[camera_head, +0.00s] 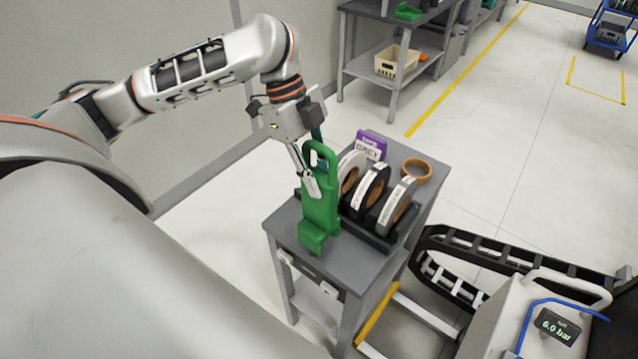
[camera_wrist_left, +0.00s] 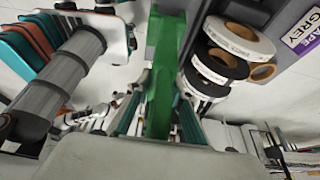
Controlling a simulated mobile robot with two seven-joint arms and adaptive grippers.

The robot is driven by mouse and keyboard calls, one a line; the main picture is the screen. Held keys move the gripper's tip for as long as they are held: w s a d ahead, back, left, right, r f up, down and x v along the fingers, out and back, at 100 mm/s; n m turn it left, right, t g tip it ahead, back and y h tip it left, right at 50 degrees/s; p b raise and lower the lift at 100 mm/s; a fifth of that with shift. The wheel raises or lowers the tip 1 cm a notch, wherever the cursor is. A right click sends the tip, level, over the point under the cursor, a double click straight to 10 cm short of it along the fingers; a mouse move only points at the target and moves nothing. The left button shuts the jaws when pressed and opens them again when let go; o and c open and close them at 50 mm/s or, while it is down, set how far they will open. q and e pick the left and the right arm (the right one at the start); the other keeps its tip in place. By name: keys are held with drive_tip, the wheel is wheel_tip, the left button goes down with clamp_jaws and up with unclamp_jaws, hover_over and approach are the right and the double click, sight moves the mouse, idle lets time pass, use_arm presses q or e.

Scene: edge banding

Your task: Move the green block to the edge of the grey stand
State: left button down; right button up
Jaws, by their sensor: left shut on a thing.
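The green block (camera_head: 320,205) is a tall upright piece with a loop handle at its top and a foot at its lower front. It is at the left front part of the grey stand (camera_head: 345,265), beside the tape rolls. My left gripper (camera_head: 311,178) is shut on the block's upper part, coming from above and the left. In the left wrist view the green block (camera_wrist_left: 163,85) stands between the fingers. Whether the block's foot touches the stand top cannot be told. My right gripper is not in view.
Several tape rolls (camera_head: 371,193) stand in a dark holder on the stand, close right of the block. A purple and white label (camera_head: 370,144) and a brown ring (camera_head: 417,171) are behind. A black cable track (camera_head: 470,262) lies to the right. The stand's front strip is bare.

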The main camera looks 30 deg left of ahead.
use_arm(q)
drive_tip(key=shift+f, duration=1.05)
drive_tip(key=c, duration=1.8)
unclamp_jaws()
drive_tip(key=shift+f, duration=0.15)
drive_tip(key=v, duration=1.2)
